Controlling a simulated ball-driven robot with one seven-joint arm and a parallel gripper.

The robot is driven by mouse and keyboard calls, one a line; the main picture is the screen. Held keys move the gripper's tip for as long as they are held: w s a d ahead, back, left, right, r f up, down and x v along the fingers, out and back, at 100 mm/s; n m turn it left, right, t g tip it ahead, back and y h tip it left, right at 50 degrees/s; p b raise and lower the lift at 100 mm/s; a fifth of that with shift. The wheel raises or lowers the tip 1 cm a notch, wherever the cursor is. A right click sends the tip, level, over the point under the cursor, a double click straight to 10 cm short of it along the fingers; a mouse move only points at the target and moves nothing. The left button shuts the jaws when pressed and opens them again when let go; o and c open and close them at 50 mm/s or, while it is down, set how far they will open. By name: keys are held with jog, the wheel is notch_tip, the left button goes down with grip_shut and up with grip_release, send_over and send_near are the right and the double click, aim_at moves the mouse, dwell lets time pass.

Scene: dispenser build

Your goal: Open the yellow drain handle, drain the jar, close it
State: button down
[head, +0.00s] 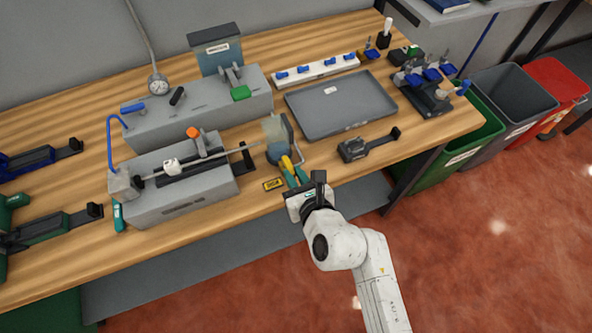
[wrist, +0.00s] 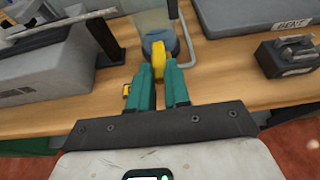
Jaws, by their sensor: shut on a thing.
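The yellow drain handle (wrist: 158,60) sits at the front of the jar's blue base (wrist: 160,40). It also shows in the head view (head: 287,164). My gripper (wrist: 161,72) has its green fingers shut on the handle, one on each side of it. In the head view my gripper (head: 294,174) reaches in from the front edge of the bench. The jar (wrist: 152,20) is clear and stands upright in a bent metal frame; in the head view the jar (head: 274,128) is small. I cannot tell how much liquid is in it.
A grey machine block (head: 185,200) with a rod stands left of the jar. A small yellow label (head: 273,184) lies in front. A dark clamp block (head: 352,150) is on the right, with a grey tray (head: 340,108) behind it. Bins (head: 470,135) stand beyond the bench's right end.

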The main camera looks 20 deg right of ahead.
dwell(0.4)
jog(key=c, duration=1.1)
grip_release()
jog(key=b+v, duration=0.1)
jog(key=v, duration=0.9)
jog(key=shift+s+r, duration=0.2)
jog(key=shift+s, duration=0.1)
